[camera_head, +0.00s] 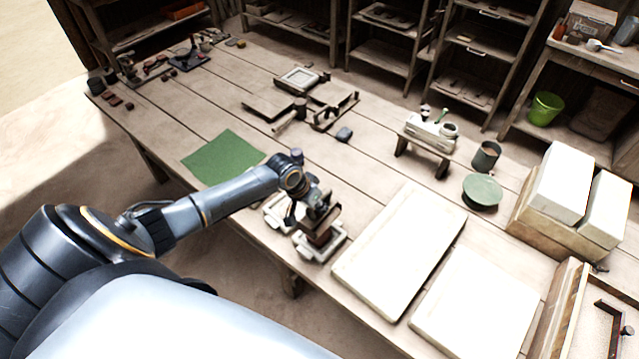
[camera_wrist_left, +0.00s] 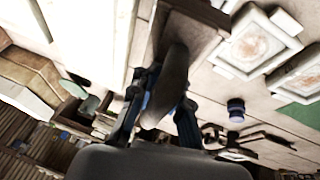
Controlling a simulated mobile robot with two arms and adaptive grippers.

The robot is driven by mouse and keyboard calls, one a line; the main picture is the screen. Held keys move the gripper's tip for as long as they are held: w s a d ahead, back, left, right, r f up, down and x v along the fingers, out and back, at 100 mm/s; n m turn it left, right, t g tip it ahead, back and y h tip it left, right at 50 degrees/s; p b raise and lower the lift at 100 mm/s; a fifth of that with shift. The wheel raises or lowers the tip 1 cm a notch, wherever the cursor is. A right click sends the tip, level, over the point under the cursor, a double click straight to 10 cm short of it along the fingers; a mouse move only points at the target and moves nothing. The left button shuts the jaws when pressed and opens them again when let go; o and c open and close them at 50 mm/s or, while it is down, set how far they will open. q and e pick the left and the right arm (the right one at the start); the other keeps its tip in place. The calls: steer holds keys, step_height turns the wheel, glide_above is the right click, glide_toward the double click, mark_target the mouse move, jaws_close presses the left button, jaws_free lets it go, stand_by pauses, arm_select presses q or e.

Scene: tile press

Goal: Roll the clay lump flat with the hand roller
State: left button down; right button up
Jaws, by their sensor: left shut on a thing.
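My left gripper (camera_head: 318,207) is at the near edge of the table, above two small white frames. It is shut on the dark grey rounded handle (camera_wrist_left: 176,75) of a tool with a brown block (camera_wrist_left: 192,28) at its end. The block also shows in the head view, below the fingers and above the nearer white frame (camera_head: 333,248). I cannot tell whether this tool is the hand roller, or whether it touches the frame. A small dark blue-grey lump (camera_head: 344,134) lies mid-table; I cannot tell whether it is the clay. My right gripper is not in view.
A green mat (camera_head: 223,156) lies left of the gripper. Large white boards (camera_head: 400,250) lie to the right. Farther back are a small bench (camera_head: 424,146), a dark cup (camera_head: 486,156) and a green round thing (camera_head: 482,190). White blocks (camera_head: 562,185) stand at the far right.

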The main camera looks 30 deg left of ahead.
mark_target(317, 214)
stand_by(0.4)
arm_select(q)
steer(key=shift+w+f+b, duration=0.1)
steer(key=shift+f+b, duration=1.55)
steer(key=shift+f, duration=0.75)
steer(key=shift+f, duration=0.15)
